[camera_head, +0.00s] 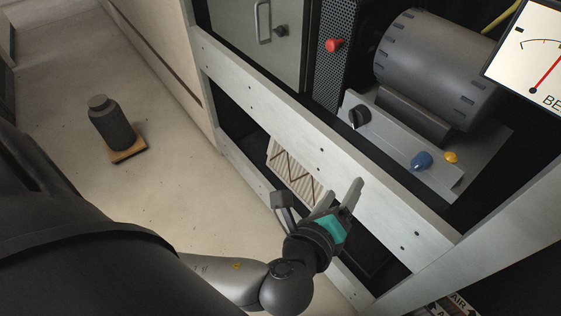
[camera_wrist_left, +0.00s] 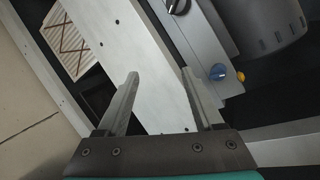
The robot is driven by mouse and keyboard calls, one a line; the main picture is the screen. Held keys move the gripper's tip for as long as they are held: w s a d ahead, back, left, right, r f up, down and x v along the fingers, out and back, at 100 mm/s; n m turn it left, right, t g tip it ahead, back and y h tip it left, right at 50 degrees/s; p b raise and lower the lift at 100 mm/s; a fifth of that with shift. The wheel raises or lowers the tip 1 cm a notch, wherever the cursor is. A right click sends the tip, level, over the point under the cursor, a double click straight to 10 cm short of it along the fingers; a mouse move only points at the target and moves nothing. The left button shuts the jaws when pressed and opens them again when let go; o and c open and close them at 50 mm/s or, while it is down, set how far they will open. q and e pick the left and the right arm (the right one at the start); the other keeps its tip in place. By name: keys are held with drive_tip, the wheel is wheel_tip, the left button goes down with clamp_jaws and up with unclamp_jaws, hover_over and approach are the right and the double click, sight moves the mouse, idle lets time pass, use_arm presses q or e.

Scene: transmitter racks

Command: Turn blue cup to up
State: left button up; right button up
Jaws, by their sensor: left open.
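The blue cup appears as a small blue knob (camera_head: 421,161) on a grey sloped panel (camera_head: 384,140) inside the rack, between a black knob and a yellow button. The knob also shows in the left wrist view (camera_wrist_left: 217,72), just beyond the right fingertip. How it is turned is too small to tell. My left gripper (camera_head: 341,194) is open and empty, in front of the rack's pale cross rail, below and left of the blue knob and apart from it. In the left wrist view its two fingers (camera_wrist_left: 160,77) point towards the rail and panel. My right gripper is not in view.
A pale cross rail (camera_head: 290,130) runs in front of the panel. A black knob (camera_head: 359,116), a yellow button (camera_head: 451,157), a red button (camera_head: 334,45), a grey motor (camera_head: 435,67) and a meter (camera_head: 533,55) are nearby.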

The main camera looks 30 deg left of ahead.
use_arm(q)
drive_tip(key=s+a+f+n+g+p, duration=0.1)
drive_tip(key=s+a+f+n+g, duration=0.2)
drive_tip(key=s+f+n+g, duration=0.2)
drive_tip(key=s+a+f+n+g+p, duration=0.2)
drive_tip(key=s+f+n+g, duration=0.3)
drive_tip(key=f+n, duration=0.6)
drive_tip(key=shift+a+n+p, duration=0.3)
drive_tip(key=shift+a+n, duration=0.3)
drive_tip(key=shift+n, duration=1.6)
drive_tip(key=shift+w, duration=0.1)
